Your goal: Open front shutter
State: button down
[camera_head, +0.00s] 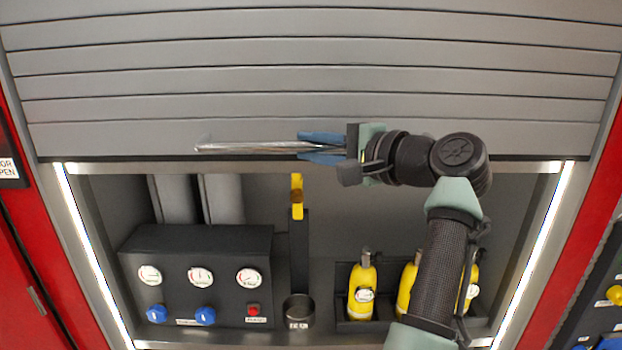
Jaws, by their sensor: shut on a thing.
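The grey slatted front shutter (300,50) fills the upper part of the head view, and its lower edge lies across the middle, above an open compartment. A thin silver bar handle (240,148) runs sideways near that lower edge. My gripper (322,147) comes from the right, and its two blue fingers are shut on the right part of the handle. The handle's right end is hidden by the fingers and wrist. My arm hides part of the compartment's right side.
Inside the compartment are a dark control panel (195,240) with gauges and blue knobs, a yellow-topped lever (297,196), a black cup (298,310) and yellow cylinders (362,290). Lit strips (95,255) line the side frames. Red panels (40,230) stand either side.

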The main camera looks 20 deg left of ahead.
aim_at(317, 71)
notch_tip(317, 71, up, 12)
jog(key=p, duration=0.3)
jog(key=shift+f, duration=0.1)
jog(key=c, duration=0.8)
grip_release()
jog(key=shift+f, duration=0.15)
jog(key=shift+o, duration=0.2)
jog(key=shift+d, duration=0.1)
jog(key=shift+s+d+f+b, duration=0.1)
jog(key=shift+d+b, duration=0.15)
jog(key=shift+b, duration=0.1)
jog(key=b+v, duration=0.6)
jog(key=v, duration=0.6)
jog(key=shift+s+b, duration=0.2)
jog(key=shift+b, duration=0.1)
jog(key=shift+d, duration=0.1)
